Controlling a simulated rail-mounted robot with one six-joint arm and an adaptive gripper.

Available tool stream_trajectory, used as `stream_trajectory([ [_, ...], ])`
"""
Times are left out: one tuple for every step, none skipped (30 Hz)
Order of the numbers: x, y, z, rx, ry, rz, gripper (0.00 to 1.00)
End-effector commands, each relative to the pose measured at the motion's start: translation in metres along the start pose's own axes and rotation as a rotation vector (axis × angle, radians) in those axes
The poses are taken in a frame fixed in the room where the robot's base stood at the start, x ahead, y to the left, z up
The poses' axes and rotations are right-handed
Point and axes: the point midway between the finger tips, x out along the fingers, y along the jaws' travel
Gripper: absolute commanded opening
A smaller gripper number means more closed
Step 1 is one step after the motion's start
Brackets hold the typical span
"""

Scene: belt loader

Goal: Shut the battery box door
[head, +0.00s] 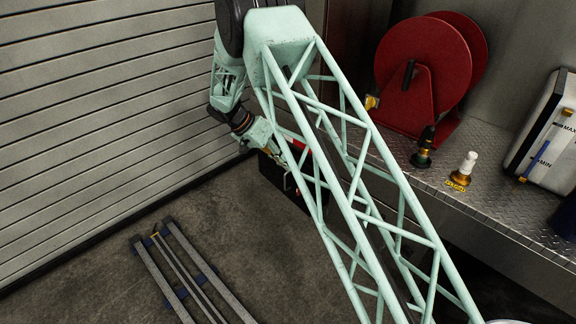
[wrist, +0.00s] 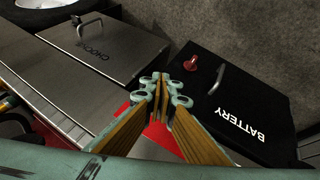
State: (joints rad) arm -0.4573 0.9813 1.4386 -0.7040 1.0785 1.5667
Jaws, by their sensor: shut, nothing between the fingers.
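The battery box door (wrist: 238,108) is a black panel with white BATTERY lettering, a metal bar handle and a small red knob, at the right of the wrist view. In the head view a dark panel (head: 273,172), likely the same door, shows below my gripper, partly behind my arm's lattice. A red surface (wrist: 158,133) shows beside the door, behind my fingers; I cannot tell how far the door stands open. My gripper (wrist: 163,84) is shut and empty, its tips close to the door's knob edge in the picture; contact cannot be told. It also shows in the head view (head: 272,152).
A grey CHOCKS lid (wrist: 95,45) with a handle lies left of my fingers. A slatted shutter wall (head: 100,100) stands at the left. A metal shelf (head: 470,195) with a red hose reel (head: 425,65) is at the right. Rails (head: 190,270) lie on the floor.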

Motion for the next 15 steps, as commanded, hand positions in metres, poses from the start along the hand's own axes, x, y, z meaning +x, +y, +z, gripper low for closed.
stream_trajectory([
  [-0.005, 0.004, 0.001, 0.0, 0.0, 0.0, 0.0],
  [-0.007, 0.005, 0.001, 0.0, 0.0, 0.0, 0.0],
  [-0.01, 0.007, 0.002, 0.0, 0.0, 0.0, 0.0],
  [-0.011, 0.009, 0.002, 0.0, 0.0, 0.0, 0.0],
  [-0.013, 0.01, 0.002, 0.001, 0.0, 0.0, 0.0],
  [-0.014, 0.012, 0.003, 0.001, 0.0, 0.0, 0.0],
  [-0.015, 0.013, 0.003, 0.001, 0.0, 0.0, 0.0],
  [-0.016, 0.013, 0.003, 0.001, 0.0, 0.0, 0.0],
  [-0.017, 0.014, 0.004, 0.001, 0.0, 0.0, 0.0],
  [-0.017, 0.014, 0.004, 0.001, 0.0, 0.0, 0.0],
  [-0.018, 0.015, 0.004, 0.001, 0.0, 0.0, 0.0],
  [-0.018, 0.015, 0.004, 0.0, 0.0, 0.0, 0.0],
  [-0.018, 0.015, 0.004, 0.001, 0.0, 0.0, 0.0],
  [-0.018, 0.015, 0.004, 0.0, 0.0, 0.0, 0.0],
  [-0.018, 0.015, 0.004, 0.0, 0.0, 0.0, 0.0],
])
